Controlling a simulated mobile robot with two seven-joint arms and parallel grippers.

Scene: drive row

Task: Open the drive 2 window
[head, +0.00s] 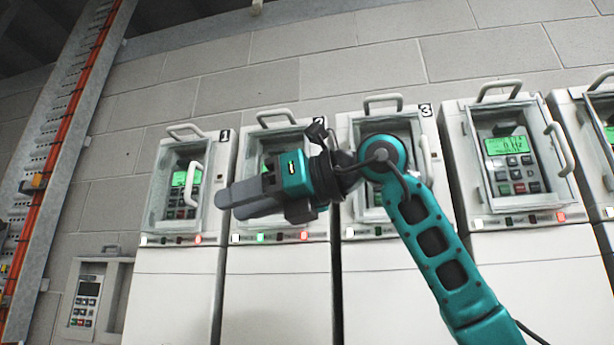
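The drive 2 cabinet (276,262) is the second from the left in the head view. Its window (250,157) has a grey frame and looks shut; a green screen shows partly behind it. A pale handle (275,113) arches at its top. My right gripper (229,206) is in front of this window, its grey fingers pointing left towards the gap between drives 1 and 2. The fingers overlap in this view, so any gap between them is hidden. The gripper and wrist cover most of the window, its right edge and part of the number label. My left gripper is not in view.
Drive 1 (170,275) stands left of drive 2, with a side handle (192,184) on its window. Drive 3 (375,275) is right of it, partly behind my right arm. Drive 4's window (512,160) is farther right. A small wall panel (88,303) is lower left.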

